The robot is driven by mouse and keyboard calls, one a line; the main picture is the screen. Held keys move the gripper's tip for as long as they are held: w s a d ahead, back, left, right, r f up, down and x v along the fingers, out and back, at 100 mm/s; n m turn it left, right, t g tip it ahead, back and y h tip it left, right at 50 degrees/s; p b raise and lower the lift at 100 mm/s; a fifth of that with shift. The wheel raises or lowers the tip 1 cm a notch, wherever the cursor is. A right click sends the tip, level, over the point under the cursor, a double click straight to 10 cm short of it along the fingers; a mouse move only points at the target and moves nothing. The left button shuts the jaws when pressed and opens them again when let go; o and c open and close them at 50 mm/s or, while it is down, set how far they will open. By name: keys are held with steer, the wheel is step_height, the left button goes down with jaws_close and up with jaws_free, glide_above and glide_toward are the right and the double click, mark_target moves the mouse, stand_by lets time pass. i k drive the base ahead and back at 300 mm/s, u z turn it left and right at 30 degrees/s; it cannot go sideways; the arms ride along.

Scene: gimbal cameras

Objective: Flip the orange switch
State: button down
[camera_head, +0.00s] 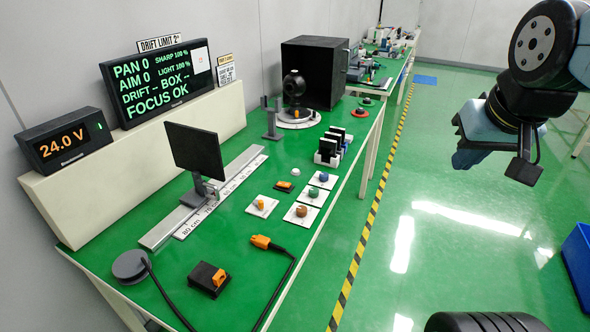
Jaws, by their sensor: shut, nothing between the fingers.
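A small orange switch (261,204) stands on a white plate on the green bench, left of the knob plates. A low orange-and-black piece (284,186) lies just behind it; I cannot tell whether that is also a switch. My gripper (466,158) hangs in the air at the upper right, over the floor and well away from the bench. It is shut and holds nothing. Its fingertips are small and partly hidden by its own body.
Knobs coloured orange-brown (301,211), green (313,192) and blue (323,177) sit close by the switch. An orange plug on a black cable (261,242) and a black box with an orange socket (208,278) lie in front. A dark screen (194,148) stands on a rail at left.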

mark_target(280, 183)
steer(key=z, duration=0.05)
steer(key=i, duration=0.95)
steer(key=u, duration=0.1)
